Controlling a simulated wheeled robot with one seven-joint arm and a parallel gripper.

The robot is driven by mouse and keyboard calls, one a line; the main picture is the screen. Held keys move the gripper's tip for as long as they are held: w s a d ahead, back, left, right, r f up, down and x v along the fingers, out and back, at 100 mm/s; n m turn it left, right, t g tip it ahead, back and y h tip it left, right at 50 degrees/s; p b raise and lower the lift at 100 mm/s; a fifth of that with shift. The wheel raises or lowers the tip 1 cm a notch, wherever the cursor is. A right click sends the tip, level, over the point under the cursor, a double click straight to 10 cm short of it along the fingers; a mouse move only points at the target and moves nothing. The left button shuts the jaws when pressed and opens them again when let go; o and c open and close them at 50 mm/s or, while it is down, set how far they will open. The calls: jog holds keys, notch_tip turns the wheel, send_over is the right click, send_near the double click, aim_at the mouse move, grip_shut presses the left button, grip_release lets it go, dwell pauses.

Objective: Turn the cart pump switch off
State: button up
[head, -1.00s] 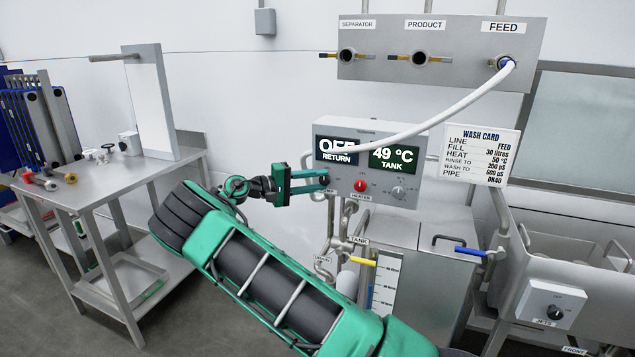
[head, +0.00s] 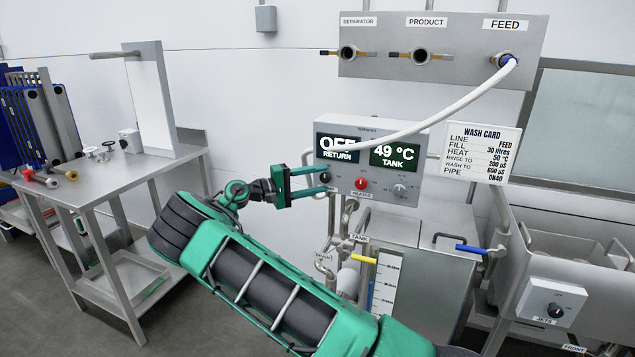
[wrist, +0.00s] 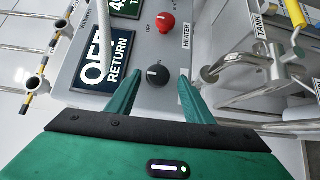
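The control box (head: 390,150) on the wall side has two dark displays reading "OFF RETURN" and "49 °C TANK". A black rotary knob (wrist: 157,75) sits at the corner of its face beside a red knob; its own name label is not readable. My gripper (head: 325,181) is at the left end of the box's lower edge. In the wrist view my gripper (wrist: 159,77) is open, with one finger on each side of the black knob. I cannot tell whether the fingers touch it. The knob's white mark is small, its setting unclear.
A red heater knob (head: 361,183) and a grey knob (head: 399,190) sit right of the black one. A white hose (head: 440,118) crosses the display. Pipes and a yellow-handled valve (head: 363,259) lie below. A steel table (head: 120,175) stands left.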

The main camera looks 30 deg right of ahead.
jog(key=shift+a, duration=0.3)
jog(key=w+a, duration=0.1)
jog(key=a, duration=0.9)
jog(key=shift+w+a+f, duration=0.15)
jog(key=shift+w, duration=0.1)
